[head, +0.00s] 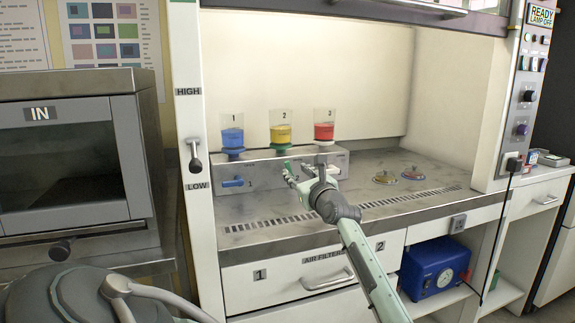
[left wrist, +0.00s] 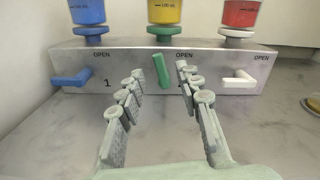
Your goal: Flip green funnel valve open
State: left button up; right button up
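The green valve handle (left wrist: 162,70) is on the front of the metal funnel block (left wrist: 215,76), below the yellow-filled funnel (left wrist: 165,10). It stands nearly upright, its top leaning slightly left, with an "OPEN" label above and to its right. My left gripper (left wrist: 160,72) is open, with one finger on each side of the green handle. A gap shows on both sides; I cannot tell how far the fingertips are from the block. My right gripper is not in view.
The blue handle (left wrist: 72,78) and white handle (left wrist: 239,79) flank the green one, both pointing sideways. The blue (head: 232,137) and red (head: 324,131) funnels stand on the block. Two small lidded dishes (head: 385,177) sit on the hood floor at right.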

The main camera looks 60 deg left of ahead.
aim_at(289, 167)
pick_arm(q)
jog(key=shift+w+a+f+n, duration=0.1)
jog(key=shift+a+f+n, duration=0.1)
jog(key=shift+a+n, duration=0.1)
jog(key=x, duration=0.7)
jog(key=shift+a+p, duration=0.1)
jog(key=shift+p, duration=0.3)
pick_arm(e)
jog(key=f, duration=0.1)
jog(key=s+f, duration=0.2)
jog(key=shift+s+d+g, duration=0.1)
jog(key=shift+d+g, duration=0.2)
pick_arm(q)
grip_shut()
